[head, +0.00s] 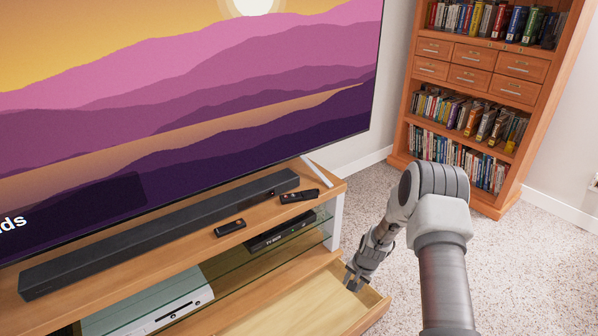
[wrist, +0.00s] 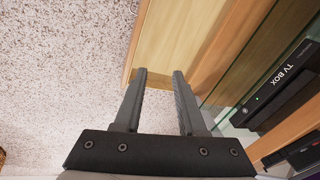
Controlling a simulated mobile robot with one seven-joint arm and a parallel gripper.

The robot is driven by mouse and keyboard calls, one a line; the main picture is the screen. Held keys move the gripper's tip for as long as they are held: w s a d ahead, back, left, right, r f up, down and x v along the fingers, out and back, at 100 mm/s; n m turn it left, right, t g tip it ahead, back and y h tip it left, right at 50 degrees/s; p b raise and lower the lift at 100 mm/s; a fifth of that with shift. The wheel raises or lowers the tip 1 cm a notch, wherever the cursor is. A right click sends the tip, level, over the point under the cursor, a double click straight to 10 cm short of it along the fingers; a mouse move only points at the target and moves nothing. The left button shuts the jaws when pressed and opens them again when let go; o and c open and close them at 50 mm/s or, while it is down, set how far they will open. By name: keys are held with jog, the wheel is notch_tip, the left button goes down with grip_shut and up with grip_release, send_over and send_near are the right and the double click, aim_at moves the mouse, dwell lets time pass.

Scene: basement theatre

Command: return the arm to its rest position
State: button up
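My arm reaches down from the right in the head view, with the elbow bent. My gripper (head: 353,280) points down close to the right end of a pulled-out drawer (head: 372,311) under the TV stand. In the wrist view my gripper (wrist: 159,74) has its two dark fingers apart, with nothing between them. The drawer's pale wood (wrist: 185,28) shows just past the fingertips. Whether the fingers touch the drawer cannot be told.
A bookcase (head: 545,100) stands at the back right. Carpet (head: 535,270) on the right is clear.

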jog(key=s+a+r+n+t, duration=0.1)
jog(key=s+r+n, duration=0.15)
jog(key=r, duration=1.35)
jog(key=s+a+r+n, duration=0.15)
jog(key=s+r, duration=0.25)
jog(key=r, duration=1.2)
jog(key=s+r+n+t, duration=0.1)
jog(key=s+r, duration=0.3)
jog(key=s, duration=0.5)
jog(key=s+r+n+h, duration=0.1)
jog(key=s+r, duration=0.4)
jog(key=s, duration=0.3)
jog(key=s+r+n+t, duration=0.1)
jog(key=s+r, duration=0.3)
jog(key=s, duration=0.5)
notch_tip(320, 180, up, 21)
jog(key=p, duration=2)
jog(key=shift+s+f+n+p, duration=0.2)
jog(key=shift+s+n+p, duration=0.05)
jog(key=shift+n+p, duration=0.05)
